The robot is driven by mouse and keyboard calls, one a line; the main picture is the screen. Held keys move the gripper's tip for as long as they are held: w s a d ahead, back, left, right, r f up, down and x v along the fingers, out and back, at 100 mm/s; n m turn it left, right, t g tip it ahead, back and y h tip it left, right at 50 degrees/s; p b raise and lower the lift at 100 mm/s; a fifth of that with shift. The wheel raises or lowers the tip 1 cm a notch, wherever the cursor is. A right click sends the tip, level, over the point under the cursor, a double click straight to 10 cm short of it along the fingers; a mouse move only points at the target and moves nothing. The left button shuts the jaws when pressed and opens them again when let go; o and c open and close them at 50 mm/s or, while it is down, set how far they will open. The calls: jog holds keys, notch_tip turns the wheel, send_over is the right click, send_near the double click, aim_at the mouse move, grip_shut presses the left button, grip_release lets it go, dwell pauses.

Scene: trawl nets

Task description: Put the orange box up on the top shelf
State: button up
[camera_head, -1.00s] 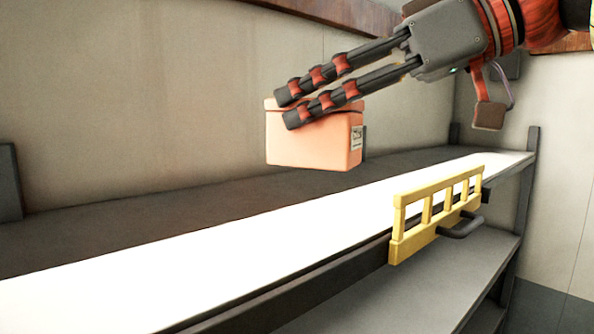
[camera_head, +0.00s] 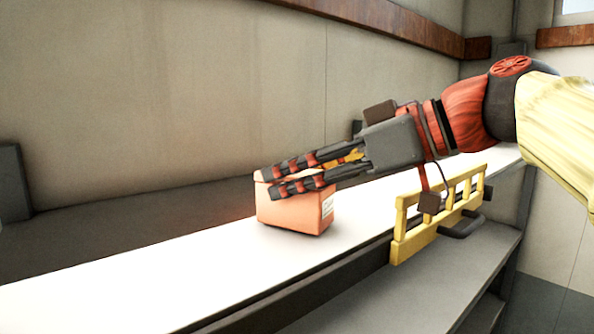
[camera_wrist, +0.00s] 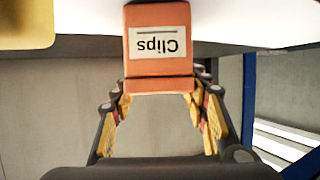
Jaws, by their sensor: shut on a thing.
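The orange box (camera_head: 290,211) is at the bright white strip of the top shelf (camera_head: 130,272), upright, with its base at or just above the surface; I cannot tell if it touches. My gripper (camera_head: 268,183) comes in from the right, with its fingers on either side of the box's upper part, shut on it. In the wrist view the box (camera_wrist: 158,50) sits between the fingertips (camera_wrist: 160,100) and shows a white label reading "Clips", upside down. The box's far side is hidden.
A yellow rail guard (camera_head: 437,214) with a dark handle stands at the shelf's front edge, below my forearm. A lower grey shelf (camera_head: 420,285) lies beneath. A wall stands behind. The white strip left of the box is clear.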

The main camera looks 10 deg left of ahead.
jog(key=shift+f+b, duration=0.2)
jog(key=shift+b, duration=0.15)
jog(key=o, duration=1.4)
jog(key=shift+c, duration=0.2)
jog(key=shift+r, duration=0.1)
jog(key=shift+r+p, duration=0.2)
jog(key=shift+p, duration=0.25)
jog(key=b+v, duration=0.3)
jog(key=v, duration=0.9)
jog(key=shift+f, duration=0.1)
